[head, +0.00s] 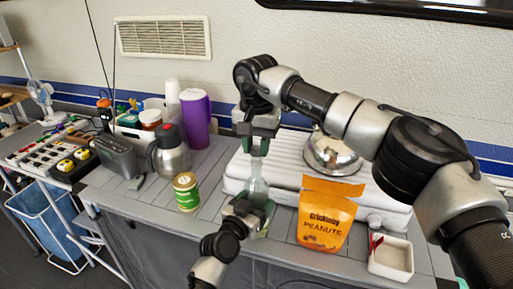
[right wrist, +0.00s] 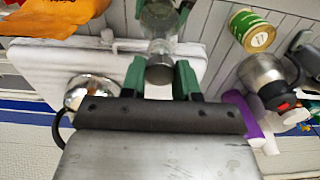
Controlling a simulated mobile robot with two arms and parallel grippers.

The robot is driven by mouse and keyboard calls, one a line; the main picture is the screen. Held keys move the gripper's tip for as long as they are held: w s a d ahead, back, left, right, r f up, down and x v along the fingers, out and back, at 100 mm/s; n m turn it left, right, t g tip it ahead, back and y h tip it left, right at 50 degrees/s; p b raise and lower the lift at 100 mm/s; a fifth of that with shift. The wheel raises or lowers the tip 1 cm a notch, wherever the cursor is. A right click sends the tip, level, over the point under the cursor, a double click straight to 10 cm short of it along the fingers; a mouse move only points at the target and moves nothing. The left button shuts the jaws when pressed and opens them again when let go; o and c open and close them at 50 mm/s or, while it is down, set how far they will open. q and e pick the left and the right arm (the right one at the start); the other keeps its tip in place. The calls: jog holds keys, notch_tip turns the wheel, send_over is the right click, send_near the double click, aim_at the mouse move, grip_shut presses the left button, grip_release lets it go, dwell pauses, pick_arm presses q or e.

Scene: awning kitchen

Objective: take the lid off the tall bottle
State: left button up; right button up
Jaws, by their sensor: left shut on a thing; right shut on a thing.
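The tall bottle (head: 256,183) is clear glass and stands upright near the middle of the head view. My left gripper (head: 250,210) is shut around its lower body from the front. My right gripper (head: 258,142) comes from above and is shut on the lid at the bottle's top. In the right wrist view the grey lid (right wrist: 160,72) sits between the green fingers of my right gripper (right wrist: 160,80), in line with the glass bottle (right wrist: 160,28). I cannot tell whether lid and bottle still touch. My left gripper shows partly at the top edge there.
An orange peanut bag (head: 326,214) stands close right of the bottle, with a white square dish (head: 391,258) beyond. A silver dome (head: 332,155) rests on the white slatted board (head: 290,150). A green can (head: 186,192), steel jug (head: 172,155) and purple cup (head: 195,118) stand left.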

aim_at(256, 148)
jog(key=shift+r, duration=0.15)
jog(key=shift+r, duration=1.9)
pick_arm(q)
jog(key=o, duration=1.8)
jog(key=shift+s+a, duration=0.1)
